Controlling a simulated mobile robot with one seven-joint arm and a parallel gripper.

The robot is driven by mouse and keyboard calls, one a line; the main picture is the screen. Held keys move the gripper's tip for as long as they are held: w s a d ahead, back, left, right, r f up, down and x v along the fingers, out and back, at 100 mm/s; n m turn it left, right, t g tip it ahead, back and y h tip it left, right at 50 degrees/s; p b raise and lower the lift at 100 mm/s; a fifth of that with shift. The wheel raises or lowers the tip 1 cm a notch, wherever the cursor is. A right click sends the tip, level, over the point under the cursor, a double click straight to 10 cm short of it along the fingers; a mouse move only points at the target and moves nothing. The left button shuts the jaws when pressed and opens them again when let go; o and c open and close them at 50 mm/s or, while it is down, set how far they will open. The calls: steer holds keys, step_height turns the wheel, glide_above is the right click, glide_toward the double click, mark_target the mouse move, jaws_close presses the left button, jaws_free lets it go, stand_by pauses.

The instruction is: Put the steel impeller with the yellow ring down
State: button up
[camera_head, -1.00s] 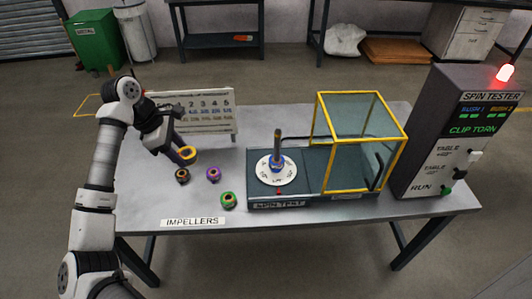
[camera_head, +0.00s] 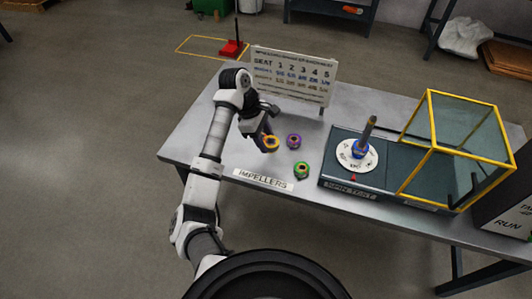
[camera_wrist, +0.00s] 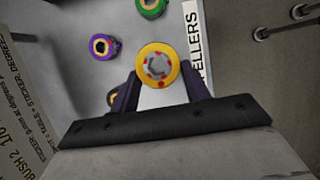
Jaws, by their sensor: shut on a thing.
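The steel impeller with the yellow ring (camera_head: 271,144) is between the fingers of my gripper (camera_head: 266,138), over the left part of the grey table. In the wrist view the impeller (camera_wrist: 158,66) shows its ring from above, with red marks around a steel centre, and my gripper (camera_wrist: 160,85) has a finger on each side of it. It looks larger than the other impellers there, so it seems to be above the table. Its underside and the table right below it are hidden.
A purple impeller (camera_head: 293,141) and a green one (camera_head: 302,170) stand close to the right. Another impeller (camera_wrist: 111,97) is partly hidden by a finger. The IMPELLERS label (camera_head: 263,180) lies at the front edge. The spin tester (camera_head: 340,184) stands right, the seat chart (camera_head: 292,77) behind.

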mark_target(269, 163)
step_height(269, 163, down, 9)
steer(key=shift+r+p, duration=0.15)
steer(key=shift+p, duration=0.65)
steer(key=shift+f, duration=0.2)
steer(key=o, duration=1.2)
steer(key=shift+r, duration=0.1)
